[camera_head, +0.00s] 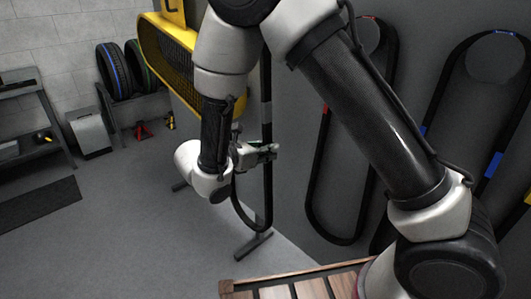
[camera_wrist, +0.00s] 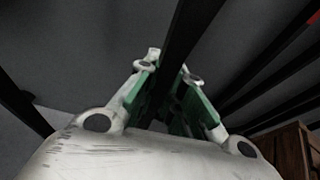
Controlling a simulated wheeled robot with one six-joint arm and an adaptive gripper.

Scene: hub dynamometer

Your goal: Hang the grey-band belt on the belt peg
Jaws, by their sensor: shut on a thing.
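The grey-band belt (camera_head: 268,185) is a long black loop that hangs upright in front of the grey panel. A paler grey patch shows on its strand above my gripper, and its rounded bottom end hangs free near the floor stand. Its top is hidden behind my arm. My gripper (camera_head: 262,153) is shut on one strand of it. In the wrist view the black strand (camera_wrist: 193,30) runs between the green-padded fingers of my gripper (camera_wrist: 170,82). I cannot make out the belt peg in either view.
Other black belts with red (camera_head: 326,107) and blue (camera_head: 493,164) bands hang on the grey panel (camera_head: 295,190) at right. A yellow guard (camera_head: 170,60) stands behind my arm. A slatted wooden top (camera_head: 290,289) is in front. Open floor (camera_head: 130,225) lies at left.

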